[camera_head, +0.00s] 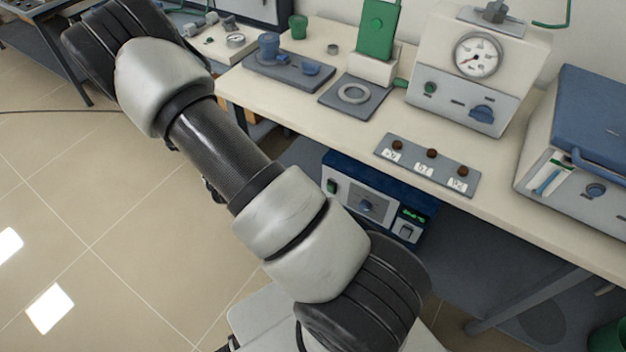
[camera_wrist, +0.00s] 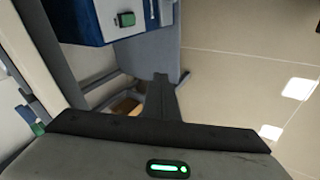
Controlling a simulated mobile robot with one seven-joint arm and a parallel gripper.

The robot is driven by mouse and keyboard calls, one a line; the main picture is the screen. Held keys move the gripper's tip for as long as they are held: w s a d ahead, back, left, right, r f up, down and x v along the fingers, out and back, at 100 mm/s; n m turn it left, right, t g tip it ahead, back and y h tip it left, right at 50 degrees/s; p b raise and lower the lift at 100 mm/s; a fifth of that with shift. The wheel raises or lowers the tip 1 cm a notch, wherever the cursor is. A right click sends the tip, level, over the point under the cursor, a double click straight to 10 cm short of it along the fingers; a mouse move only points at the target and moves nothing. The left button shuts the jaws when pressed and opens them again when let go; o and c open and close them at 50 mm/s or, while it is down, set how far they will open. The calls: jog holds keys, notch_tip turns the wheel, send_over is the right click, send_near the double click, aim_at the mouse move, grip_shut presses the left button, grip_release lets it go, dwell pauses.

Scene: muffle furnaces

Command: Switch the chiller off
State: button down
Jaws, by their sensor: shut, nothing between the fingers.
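The unit that looks like the chiller (camera_head: 345,176) is a blue box with a pale front, under the bench in the head view. My gripper (camera_wrist: 161,78) is shut and empty, apart from the box in the picture. I cannot make it out in the head view.
The bench (camera_head: 350,120) stands above the box. On it are a gauge unit (camera_head: 455,100), a grey panel with several brown knobs (camera_head: 427,168) and a blue-lidded furnace (camera_head: 600,120). A bench leg (camera_head: 530,298) stands at right. The tiled floor (camera_head: 100,220) is open at left.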

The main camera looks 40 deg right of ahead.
jog(key=s+d+f+n+h+b, duration=0.1)
jog(key=s+d+f+n+h, duration=0.1)
jog(key=s+d+f, duration=0.3)
notch_tip(320, 180, down, 2)
jog(key=shift+d+f+h, duration=0.1)
jog(key=shift+d+h, duration=0.6)
jog(key=shift+d, duration=0.55)
jog(key=b, duration=0.3)
send_near(330, 190)
jog(key=x, duration=0.4)
jog(key=shift+w+d+f, duration=0.2)
jog(key=shift+d+f, duration=0.05)
jog(key=shift+d, duration=0.2)
